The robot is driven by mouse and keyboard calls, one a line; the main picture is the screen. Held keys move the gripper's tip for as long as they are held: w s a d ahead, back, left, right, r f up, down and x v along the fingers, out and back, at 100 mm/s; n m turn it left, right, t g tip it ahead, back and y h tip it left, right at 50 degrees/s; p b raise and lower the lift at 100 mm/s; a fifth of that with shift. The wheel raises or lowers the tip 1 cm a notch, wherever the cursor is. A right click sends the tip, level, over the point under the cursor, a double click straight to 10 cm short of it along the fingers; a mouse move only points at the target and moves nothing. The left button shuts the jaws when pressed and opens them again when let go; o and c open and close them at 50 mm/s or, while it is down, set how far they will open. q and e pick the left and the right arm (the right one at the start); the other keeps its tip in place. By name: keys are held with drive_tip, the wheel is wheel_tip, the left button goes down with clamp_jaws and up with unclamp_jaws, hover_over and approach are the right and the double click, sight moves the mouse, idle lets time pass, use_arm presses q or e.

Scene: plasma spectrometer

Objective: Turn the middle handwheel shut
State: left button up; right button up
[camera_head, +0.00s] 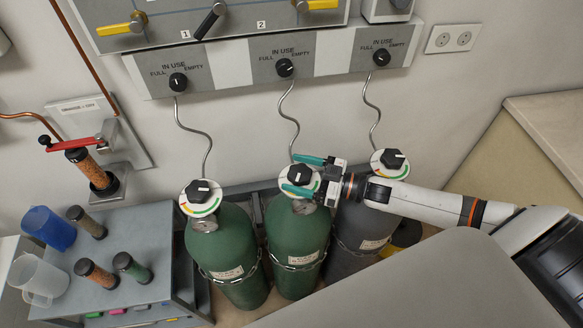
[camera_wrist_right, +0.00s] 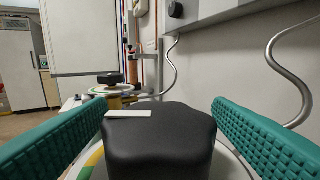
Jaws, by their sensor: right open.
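The middle handwheel is a black lobed knob (camera_head: 300,174) on a round white dial with coloured arcs, on top of the middle green cylinder (camera_head: 297,245). In the right wrist view the knob (camera_wrist_right: 160,140) fills the lower middle, with a white mark on its top. My right gripper (camera_head: 303,175) is open, with one teal finger on each side of the knob. The fingers are very close to its sides; I cannot tell whether they touch. My left gripper is not in view.
A left handwheel (camera_head: 200,191) tops another green cylinder, and a right handwheel (camera_head: 392,159) tops a dark grey cylinder close to my right arm. Curved metal pipes (camera_head: 291,115) run up to the wall panel (camera_head: 330,62). A cart (camera_head: 140,222) with jugs and tubes stands at left.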

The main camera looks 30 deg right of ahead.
drive_tip(key=shift+x, duration=1)
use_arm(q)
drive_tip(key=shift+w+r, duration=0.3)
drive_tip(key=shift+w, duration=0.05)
use_arm(e)
drive_tip(key=shift+s, duration=0.1)
drive_tip(key=c, duration=1)
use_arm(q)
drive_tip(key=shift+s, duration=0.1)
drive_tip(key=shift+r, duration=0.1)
